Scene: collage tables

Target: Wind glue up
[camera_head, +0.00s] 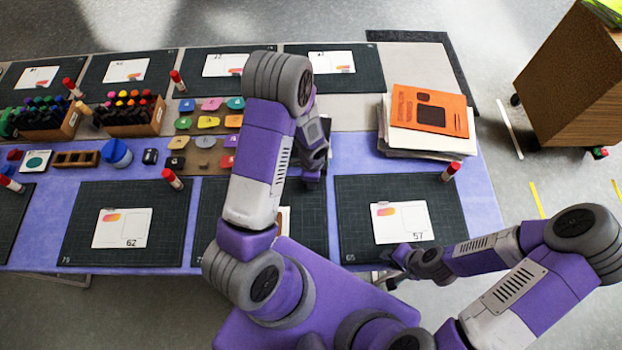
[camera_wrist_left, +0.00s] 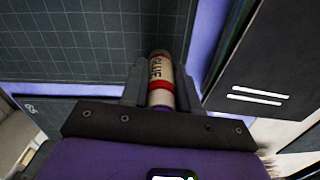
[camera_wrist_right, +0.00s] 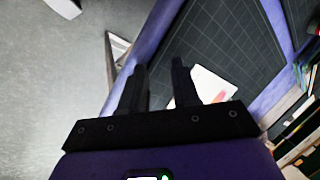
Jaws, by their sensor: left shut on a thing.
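A glue stick (camera_wrist_left: 160,72) with a pale body, the word GLUE and a red band is between the fingers of my left gripper (camera_wrist_left: 158,88), which is shut on it. In the head view my left gripper (camera_head: 314,178) is over the back of the middle front mat, and the held glue stick is hidden there. My right gripper (camera_wrist_right: 158,82) is open and empty, pointing at a dark mat with a white card. In the head view my right gripper (camera_head: 392,262) is low by the table's front edge, below the card marked 57.
Other red-capped glue sticks (camera_head: 449,172) stand on the lilac table (camera_head: 484,205). A dark cutting mat (camera_head: 350,215) bears a white card (camera_head: 401,222). Books under an orange cover (camera_head: 431,108) stand at back right. Pen holders (camera_head: 140,118) and coloured stamps (camera_head: 208,122) lie left.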

